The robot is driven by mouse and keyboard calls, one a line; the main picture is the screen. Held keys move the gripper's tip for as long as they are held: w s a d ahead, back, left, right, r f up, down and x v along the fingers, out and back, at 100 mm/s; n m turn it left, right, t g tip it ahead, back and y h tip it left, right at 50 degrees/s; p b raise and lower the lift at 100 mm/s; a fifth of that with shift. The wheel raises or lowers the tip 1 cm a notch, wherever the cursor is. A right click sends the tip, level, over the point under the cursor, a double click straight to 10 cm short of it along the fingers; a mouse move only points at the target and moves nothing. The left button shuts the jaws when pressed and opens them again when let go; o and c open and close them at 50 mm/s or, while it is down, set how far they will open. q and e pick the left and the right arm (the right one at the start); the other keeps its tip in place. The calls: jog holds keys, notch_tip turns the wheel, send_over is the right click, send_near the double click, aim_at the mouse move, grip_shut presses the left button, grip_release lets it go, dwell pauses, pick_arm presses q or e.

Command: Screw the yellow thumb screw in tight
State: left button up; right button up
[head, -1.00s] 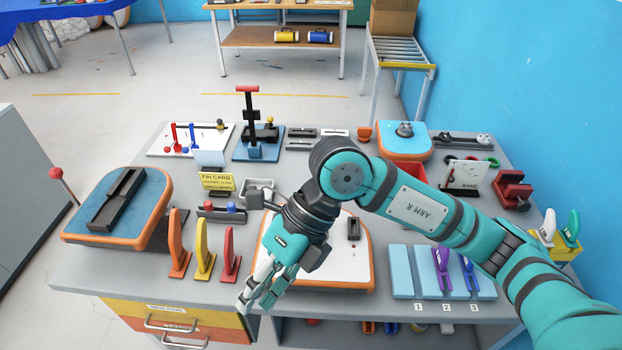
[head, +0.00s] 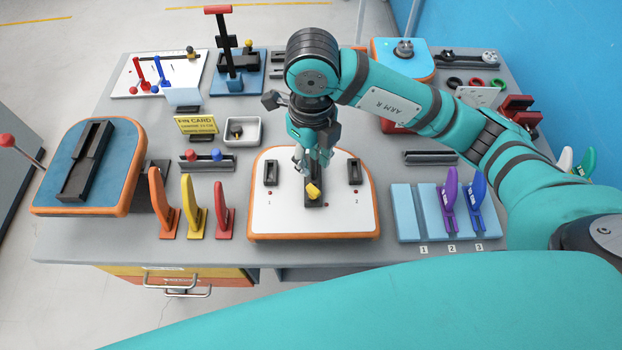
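The yellow thumb screw (head: 313,191) sits at a black fin box in the middle of the white board (head: 275,216) with orange edges. It looks tilted, and I cannot tell how deep it sits. My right gripper (head: 312,170) points down from above, just behind and above the screw in the picture. Its fingers hide the rear part of the black box. I cannot tell whether the fingertips touch the screw or how far apart they are. My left gripper is not in view.
Two smaller black boxes, marked 1 (head: 271,173) and 2 (head: 354,172), flank the middle one. Orange, yellow and red fins (head: 192,206) stand left of the board. A light-blue rack (head: 406,212) with purple and blue fins stands right. A small grey tray (head: 260,131) lies behind.

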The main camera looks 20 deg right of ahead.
aim_at(311, 186)
jog(key=f, duration=0.2)
jog(key=f+p, duration=0.1)
jog(key=f, duration=0.4)
jog(key=shift+w, duration=0.25)
notch_tip(311, 186, down, 3)
jog(key=shift+r+p, duration=0.2)
jog(key=shift+p, duration=0.35)
jog(key=shift+f, duration=1)
grip_shut()
jog(key=shift+c, duration=0.7)
grip_release()
grip_shut()
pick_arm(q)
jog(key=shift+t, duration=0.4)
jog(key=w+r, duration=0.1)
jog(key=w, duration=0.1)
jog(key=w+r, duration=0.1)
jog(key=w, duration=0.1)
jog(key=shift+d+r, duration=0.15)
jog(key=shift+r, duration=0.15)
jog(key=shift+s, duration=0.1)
